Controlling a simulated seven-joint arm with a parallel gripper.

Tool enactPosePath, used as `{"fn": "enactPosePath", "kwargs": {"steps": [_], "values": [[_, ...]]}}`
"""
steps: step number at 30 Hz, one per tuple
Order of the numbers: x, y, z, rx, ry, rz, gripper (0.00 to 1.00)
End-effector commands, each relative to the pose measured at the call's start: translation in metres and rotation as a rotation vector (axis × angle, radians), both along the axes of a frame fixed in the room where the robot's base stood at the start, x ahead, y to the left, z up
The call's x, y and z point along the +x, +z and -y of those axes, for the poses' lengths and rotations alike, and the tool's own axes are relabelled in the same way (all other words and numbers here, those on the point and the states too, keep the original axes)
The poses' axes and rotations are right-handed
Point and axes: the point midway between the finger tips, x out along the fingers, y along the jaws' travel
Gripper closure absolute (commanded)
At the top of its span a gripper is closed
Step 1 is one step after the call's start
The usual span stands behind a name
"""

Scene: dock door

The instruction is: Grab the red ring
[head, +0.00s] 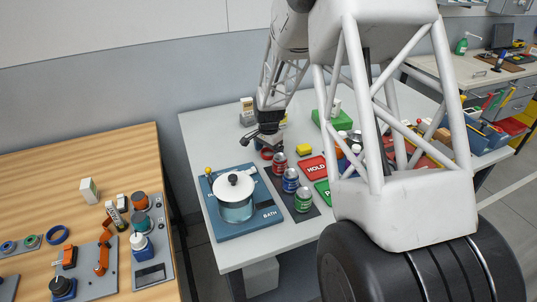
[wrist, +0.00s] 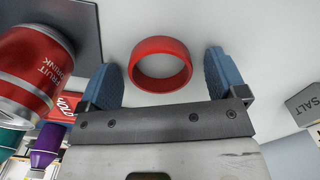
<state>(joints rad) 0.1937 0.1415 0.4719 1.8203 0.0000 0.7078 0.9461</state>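The red ring (wrist: 160,65) lies flat on the white table, in the middle of the wrist view. My gripper (wrist: 163,78) is open, with one blue finger to the left of the ring and one to the right. A small gap shows on each side, so the fingers do not touch it. In the head view my gripper (head: 262,140) is low over the table, behind the pot. The ring shows there only as a small red part (head: 267,154) below the gripper.
A red fruit drink can (wrist: 32,70) stands close to the left finger, on a dark mat. A salt box (wrist: 305,104) is at the right. A white-lidded pot (head: 235,197) sits on a blue board (head: 220,226).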

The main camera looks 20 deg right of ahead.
Motion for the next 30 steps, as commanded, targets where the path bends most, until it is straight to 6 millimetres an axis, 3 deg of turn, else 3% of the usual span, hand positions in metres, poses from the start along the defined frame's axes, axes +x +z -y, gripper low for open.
{"fn": "enactPosePath", "kwargs": {"steps": [1,10,22,30], "values": [[0.0,0.0,0.0,0.0,0.0,0.0,0.16],[0.0,0.0,0.0,0.0,0.0,0.0,0.62],[0.0,0.006,0.0,0.0,0.0,0.001,0.62],[0.001,0.035,0.0,-0.001,0.0,0.003,0.62]]}}
